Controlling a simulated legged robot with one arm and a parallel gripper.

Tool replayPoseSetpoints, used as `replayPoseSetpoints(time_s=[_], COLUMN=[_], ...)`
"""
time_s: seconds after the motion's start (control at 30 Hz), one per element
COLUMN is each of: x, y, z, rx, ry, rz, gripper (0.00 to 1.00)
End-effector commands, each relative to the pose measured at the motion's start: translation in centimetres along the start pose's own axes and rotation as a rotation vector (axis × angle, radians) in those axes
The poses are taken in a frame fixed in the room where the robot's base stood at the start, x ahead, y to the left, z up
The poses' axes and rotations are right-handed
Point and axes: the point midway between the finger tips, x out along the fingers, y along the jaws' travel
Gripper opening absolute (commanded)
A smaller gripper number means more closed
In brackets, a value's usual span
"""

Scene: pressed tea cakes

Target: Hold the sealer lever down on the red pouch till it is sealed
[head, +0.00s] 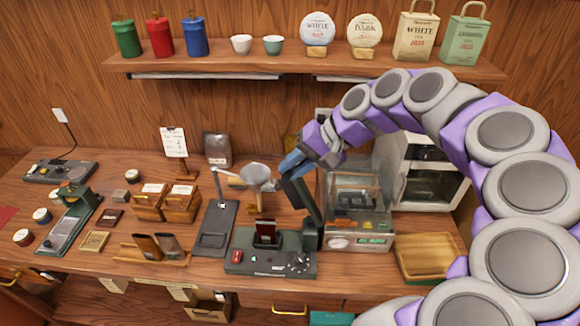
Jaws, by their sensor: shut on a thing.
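The sealer (250,263) is a dark green box with knobs and a red button at the front middle of the counter. The red pouch (266,228) stands upright in the middle of it, its top dark red. The sealer lever (306,204) is a dark bar hinged at the sealer's right side and raised, tilted up and to the left. My gripper (291,163), with blue fingers, is at the lever's upper end and shut on it. The fingertips are small, and the lever's end is partly hidden by them.
A glass-sided scale (360,222) stands close right of the lever, with a wooden tray (428,258) beyond. A dark stand (214,228) with a funnel (257,175) is close behind left. Wooden boxes (148,203) and another green device (72,222) stand farther left.

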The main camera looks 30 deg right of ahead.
Motion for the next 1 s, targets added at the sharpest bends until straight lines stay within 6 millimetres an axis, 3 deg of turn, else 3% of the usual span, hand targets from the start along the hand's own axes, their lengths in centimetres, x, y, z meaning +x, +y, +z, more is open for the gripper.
replayPoseSetpoints(time_s=[0.07, 0.1, 0.37, 0.73, 1.0], x=[0.6, 0.6, 0.5, -0.5, -5.9], y=[1.0, 1.0, 0.6, 0.2, 0.3], z=[0.3, 0.3, 0.3, 0.3, -0.1], rx=[0.001, 0.001, -0.001, -0.002, 0.0], ry=[-0.019, -0.019, -0.009, -0.003, 0.0], rz=[0.026, 0.026, 0.022, 0.02, 0.018], gripper=[0.0, 0.23, 0.47, 0.47, 0.47])
